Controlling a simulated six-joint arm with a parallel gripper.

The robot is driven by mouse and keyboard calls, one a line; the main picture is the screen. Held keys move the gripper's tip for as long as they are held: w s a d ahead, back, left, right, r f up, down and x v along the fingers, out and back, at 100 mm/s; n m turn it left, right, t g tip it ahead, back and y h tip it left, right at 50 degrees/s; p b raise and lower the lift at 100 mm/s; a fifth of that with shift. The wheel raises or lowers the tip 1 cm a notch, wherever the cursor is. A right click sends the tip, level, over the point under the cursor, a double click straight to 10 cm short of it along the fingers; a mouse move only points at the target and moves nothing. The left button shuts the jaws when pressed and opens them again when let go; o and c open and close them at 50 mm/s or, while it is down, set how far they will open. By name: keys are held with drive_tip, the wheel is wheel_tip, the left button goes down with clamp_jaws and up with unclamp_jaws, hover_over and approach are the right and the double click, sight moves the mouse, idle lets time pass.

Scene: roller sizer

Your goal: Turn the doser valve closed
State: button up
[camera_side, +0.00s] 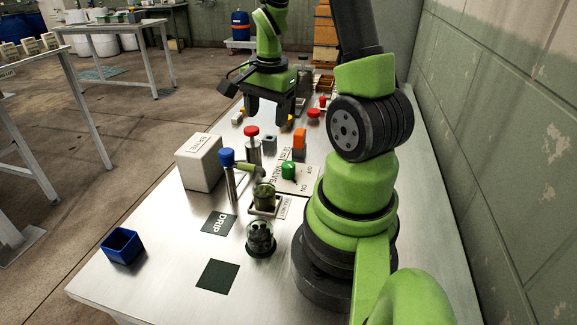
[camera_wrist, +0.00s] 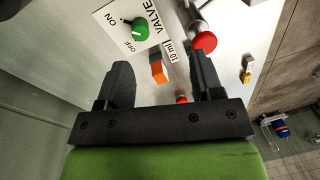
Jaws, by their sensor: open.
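The doser valve is a green knob (camera_side: 288,170) on a white plate (camera_side: 306,181) marked VALVE, OFF and ON. In the wrist view the green knob (camera_wrist: 141,29) is at the top, beyond the fingertips and left of centre. A pale mark on its left edge appears to lie toward the ON side; its exact setting is hard to tell. My gripper (camera_side: 270,108) is open and empty, pointing down above the bench behind the valve. In the wrist view an orange block (camera_wrist: 158,69) shows between my gripper's fingers (camera_wrist: 160,66), below them and not held.
A red-topped post (camera_side: 252,140), a blue-topped post (camera_side: 228,170) and a white box (camera_side: 199,162) stand left of the valve. A green-filled cup (camera_side: 264,196) and a glass dome (camera_side: 260,238) are nearer. A blue bin (camera_side: 122,246) sits at front left.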

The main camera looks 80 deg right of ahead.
sight(288, 164)
drive_tip(key=s+d+f+m, duration=0.2)
drive_tip(key=f, duration=0.1)
drive_tip(key=s+d+f+m+g, duration=0.1)
drive_tip(key=f, duration=0.1)
drive_tip(key=shift+s+d+f+y, duration=0.15)
drive_tip(key=shift+f+y, duration=0.05)
drive_tip(key=shift+y, duration=0.2)
drive_tip(key=shift+s+d+f+m, duration=0.1)
drive_tip(key=shift+s+f+m, duration=0.05)
drive_tip(key=shift+f+m, duration=0.15)
wheel_tip(288, 164, down, 10)
drive_tip(key=shift+r, duration=0.2)
